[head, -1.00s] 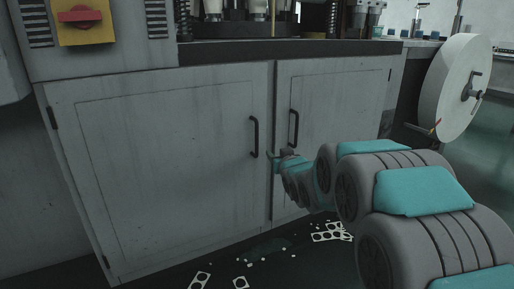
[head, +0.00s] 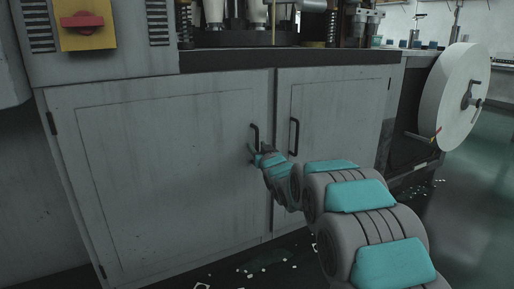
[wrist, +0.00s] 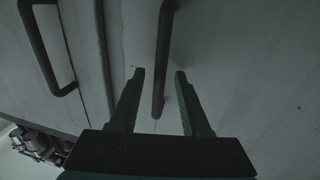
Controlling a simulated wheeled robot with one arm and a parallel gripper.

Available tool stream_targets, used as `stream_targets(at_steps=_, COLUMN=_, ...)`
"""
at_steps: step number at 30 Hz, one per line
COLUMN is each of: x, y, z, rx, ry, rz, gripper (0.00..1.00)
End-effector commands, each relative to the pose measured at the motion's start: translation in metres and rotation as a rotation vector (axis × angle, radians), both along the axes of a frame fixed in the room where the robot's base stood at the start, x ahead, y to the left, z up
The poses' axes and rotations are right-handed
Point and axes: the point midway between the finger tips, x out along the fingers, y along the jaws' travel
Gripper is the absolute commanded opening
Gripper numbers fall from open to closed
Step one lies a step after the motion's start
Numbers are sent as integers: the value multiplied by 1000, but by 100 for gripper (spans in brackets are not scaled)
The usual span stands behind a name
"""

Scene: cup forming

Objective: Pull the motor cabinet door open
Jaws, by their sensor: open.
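The motor cabinet has two grey doors. The left door (head: 150,170) and the right door (head: 340,120) are both shut, each with a dark upright bar handle at the middle seam. My gripper (head: 254,154) is at the lower end of the left door's handle (head: 255,133). In the wrist view my gripper (wrist: 159,74) is open, one finger on each side of that handle (wrist: 163,55), which shows between the fingers. I cannot tell how deep the bar sits between them. The right door's handle (head: 294,136) also shows at the wrist view's left (wrist: 45,50).
A red switch on a yellow plate (head: 82,40) is above the left door. A large white reel (head: 452,95) stands at the right. White scraps (head: 262,270) lie on the dark floor. Open floor (head: 465,220) lies at the right.

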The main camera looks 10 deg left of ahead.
Motion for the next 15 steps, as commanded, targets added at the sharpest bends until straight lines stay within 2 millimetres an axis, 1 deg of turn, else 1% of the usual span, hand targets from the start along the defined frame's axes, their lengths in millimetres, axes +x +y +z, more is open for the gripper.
stream_targets(at_steps=4, x=8, y=3, z=-1, rx=-1, ry=2, rz=-1, gripper=47)
stream_targets(at_steps=12, x=9, y=4, z=0, rx=-1, ry=2, rz=-1, gripper=47)
stream_targets(at_steps=15, x=9, y=4, z=0, rx=-1, ry=2, rz=-1, gripper=36)
